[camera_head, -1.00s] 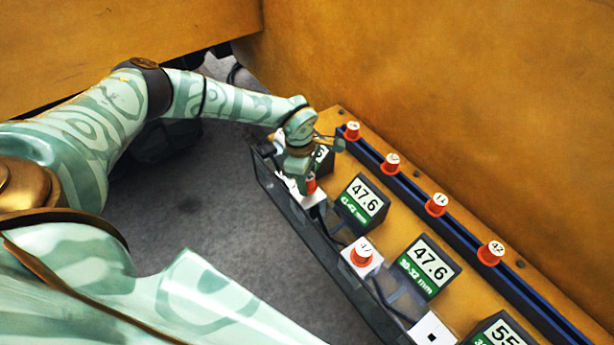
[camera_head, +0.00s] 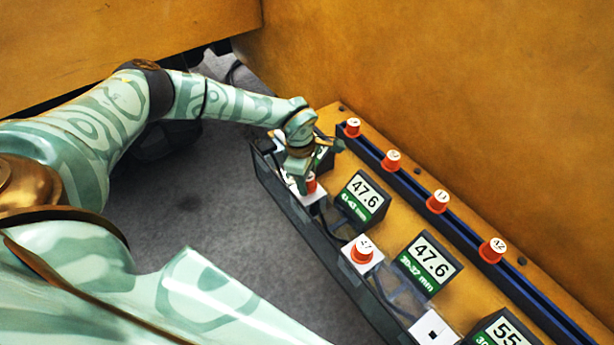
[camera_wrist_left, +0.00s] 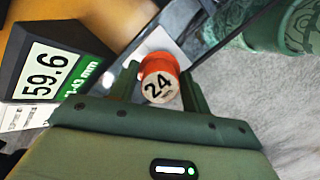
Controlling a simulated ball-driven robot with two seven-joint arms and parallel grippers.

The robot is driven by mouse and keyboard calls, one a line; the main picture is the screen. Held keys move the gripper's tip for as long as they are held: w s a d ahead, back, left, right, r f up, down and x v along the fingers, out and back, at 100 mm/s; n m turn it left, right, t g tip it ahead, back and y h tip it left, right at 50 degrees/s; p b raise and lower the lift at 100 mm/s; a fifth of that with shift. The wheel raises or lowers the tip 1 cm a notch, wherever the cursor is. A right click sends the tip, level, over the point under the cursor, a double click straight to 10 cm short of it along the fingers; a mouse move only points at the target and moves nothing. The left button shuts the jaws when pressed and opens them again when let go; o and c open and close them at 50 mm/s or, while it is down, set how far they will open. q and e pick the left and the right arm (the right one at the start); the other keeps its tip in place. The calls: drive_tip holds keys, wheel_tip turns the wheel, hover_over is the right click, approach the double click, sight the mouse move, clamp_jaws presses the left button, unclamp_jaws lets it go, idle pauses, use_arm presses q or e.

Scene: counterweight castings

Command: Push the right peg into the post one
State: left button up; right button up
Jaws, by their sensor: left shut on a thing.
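My left gripper (camera_head: 310,182) is shut on an orange peg (camera_head: 312,187) at a white post block (camera_head: 314,198) near the far end of the bench. In the left wrist view the peg (camera_wrist_left: 161,72) has a white cap marked 24 and sits between the two fingers (camera_wrist_left: 160,85). The white block (camera_wrist_left: 158,42) shows behind it; how deep the peg sits is hidden. Another orange peg (camera_head: 362,253) stands on the middle white block (camera_head: 372,266). A nearer white block (camera_head: 433,329) shows a bare dark square hole. My right gripper is out of view.
Several orange pegs stand along a dark blue rail (camera_head: 415,182) at the right. A clear panel (camera_head: 300,220) edges the bench.

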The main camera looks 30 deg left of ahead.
use_arm(q)
drive_tip(key=shift+f+b, duration=0.6)
drive_tip(key=shift+f, duration=0.4)
drive_tip(key=o, duration=1.1)
drive_tip(key=r, duration=0.5)
drive_tip(key=a+r, duration=0.1)
drive_tip(key=r, duration=0.4)
drive_tip(key=a+r, duration=0.1)
drive_tip(key=r, duration=0.5)
drive_tip(key=shift+s+r+p, duration=0.1)
drive_tip(key=shift+s+p, duration=0.1)
drive_tip(key=shift+p, duration=0.15)
